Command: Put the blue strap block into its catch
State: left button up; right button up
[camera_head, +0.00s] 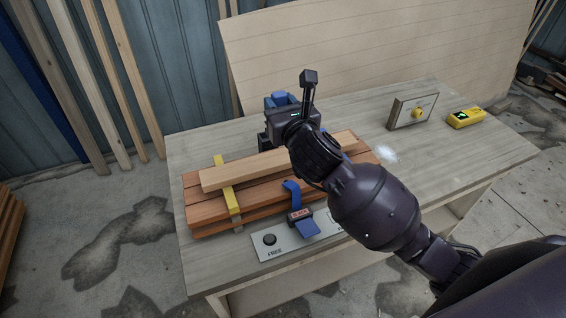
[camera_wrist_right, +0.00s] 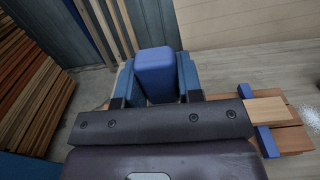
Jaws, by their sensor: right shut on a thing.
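My right gripper (camera_head: 284,103) is above the back of the workbench, behind the plank stack, and shut on a blue block (camera_wrist_right: 154,72). In the right wrist view the block stands upright between the two blue-grey fingers of that gripper (camera_wrist_right: 156,80). In the head view only a bit of blue shows at the gripper. A blue strap (camera_head: 291,190) hangs over the front of the stack to a small dark labelled buckle (camera_head: 300,216), with a blue piece (camera_head: 307,229) below it. I cannot tell whether this is the catch. My left gripper is out of view.
The plank stack (camera_head: 203,210) carries a yellow strap (camera_head: 228,186) and a loose lighter board (camera_head: 215,180). A pale panel marked FREE (camera_head: 288,246) has a black knob (camera_head: 269,240).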

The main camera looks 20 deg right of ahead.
jog(key=shift+w+d+f, duration=0.1)
jog(key=shift+f, duration=0.3)
notch_tip(320, 180, down, 16)
jog(key=b, duration=0.3)
jog(key=shift+r+b, duration=0.15)
jog(key=shift+b, duration=0.2)
notch_tip(320, 180, down, 4)
jog(key=shift+r+b, duration=0.1)
jog(key=shift+b, duration=0.65)
jog(key=shift+f, duration=0.2)
jog(key=o, duration=1)
